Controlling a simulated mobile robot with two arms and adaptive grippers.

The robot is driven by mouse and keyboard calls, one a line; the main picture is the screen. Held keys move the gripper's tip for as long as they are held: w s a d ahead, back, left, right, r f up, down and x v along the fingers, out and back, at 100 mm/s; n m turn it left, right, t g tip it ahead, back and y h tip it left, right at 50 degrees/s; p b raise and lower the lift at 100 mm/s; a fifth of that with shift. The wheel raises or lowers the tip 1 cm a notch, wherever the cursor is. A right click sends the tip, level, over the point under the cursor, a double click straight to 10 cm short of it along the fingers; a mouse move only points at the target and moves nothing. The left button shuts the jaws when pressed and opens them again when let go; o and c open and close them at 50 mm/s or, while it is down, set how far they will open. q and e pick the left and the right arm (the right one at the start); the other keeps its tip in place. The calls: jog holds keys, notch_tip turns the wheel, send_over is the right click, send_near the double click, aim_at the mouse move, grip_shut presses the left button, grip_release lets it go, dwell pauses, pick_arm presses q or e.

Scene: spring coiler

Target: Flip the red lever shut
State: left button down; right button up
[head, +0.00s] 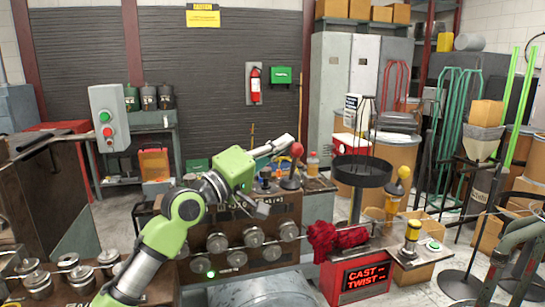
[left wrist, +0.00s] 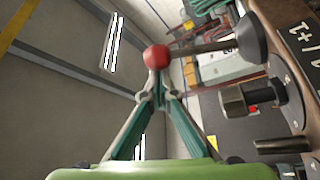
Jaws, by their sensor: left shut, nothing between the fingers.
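The red lever (head: 290,168) stands nearly upright on the dark machine top, with a red ball knob (head: 296,149) at its upper end. In the left wrist view the red ball (left wrist: 156,57) shows just beyond my fingertips, and its shaft runs right to a dark conical base (left wrist: 252,38). My left gripper (head: 288,142) is shut and empty, its tips close to the left side of the knob. In the left wrist view my left gripper (left wrist: 156,80) has its fingers meeting in a point; I cannot tell whether they touch the ball. My right gripper is not seen.
The machine front (head: 275,212) has several metal knobs on a rail. A red cloth (head: 335,238) lies at its right, above a "CAST TWIST" sign (head: 367,277). A black round tray (head: 360,170) on a stand and a yellow-topped lever (head: 398,190) stand farther right.

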pick_arm(q)
jog(key=shift+s+d+f+m+b, duration=0.15)
jog(key=shift+s+m+b, duration=0.15)
jog(key=shift+m+b, duration=0.3)
jog(key=v, duration=1.2)
jog(key=shift+a, duration=0.2)
jog(key=shift+w+f, duration=0.1)
